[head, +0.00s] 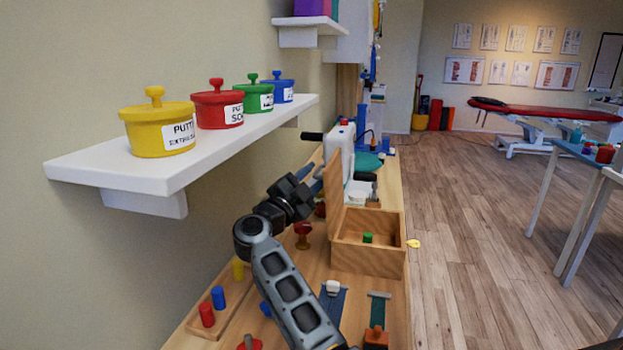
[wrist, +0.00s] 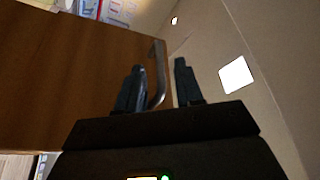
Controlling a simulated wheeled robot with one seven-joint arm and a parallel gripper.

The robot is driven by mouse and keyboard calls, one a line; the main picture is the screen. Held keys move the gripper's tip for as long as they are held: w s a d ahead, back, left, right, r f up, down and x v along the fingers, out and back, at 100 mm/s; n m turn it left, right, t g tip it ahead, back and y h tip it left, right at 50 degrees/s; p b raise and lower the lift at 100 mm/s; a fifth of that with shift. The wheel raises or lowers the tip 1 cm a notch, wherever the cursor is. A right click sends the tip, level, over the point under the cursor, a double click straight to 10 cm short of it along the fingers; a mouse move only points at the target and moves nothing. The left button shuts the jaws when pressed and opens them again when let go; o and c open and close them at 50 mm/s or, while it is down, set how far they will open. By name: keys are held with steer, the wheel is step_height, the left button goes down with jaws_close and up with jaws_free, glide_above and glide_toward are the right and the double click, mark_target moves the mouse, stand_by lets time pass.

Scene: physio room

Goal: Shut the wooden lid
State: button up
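The wooden box (head: 368,262) stands on the wooden bench with its top open. Its lid (head: 333,192) stands upright along the box's left side. A small green cylinder (head: 368,238) is inside the box. My gripper (head: 308,178) is just left of the lid, on the wall side, above the bench. In the wrist view, my gripper (wrist: 158,88) has its two dark fingers apart. A brown wooden panel (wrist: 75,75), apparently the lid, fills the left of that view. A curved metal handle (wrist: 159,72) shows at its edge, between the fingers; contact cannot be told.
A white shelf (head: 210,160) with several putty tubs juts out above left of my arm. A peg board (head: 222,300) and small gadgets lie on the bench nearer me. A white device (head: 340,150) stands behind the box.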

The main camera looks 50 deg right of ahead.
jaws_close()
steer(key=shift+r, duration=0.15)
stand_by(0.4)
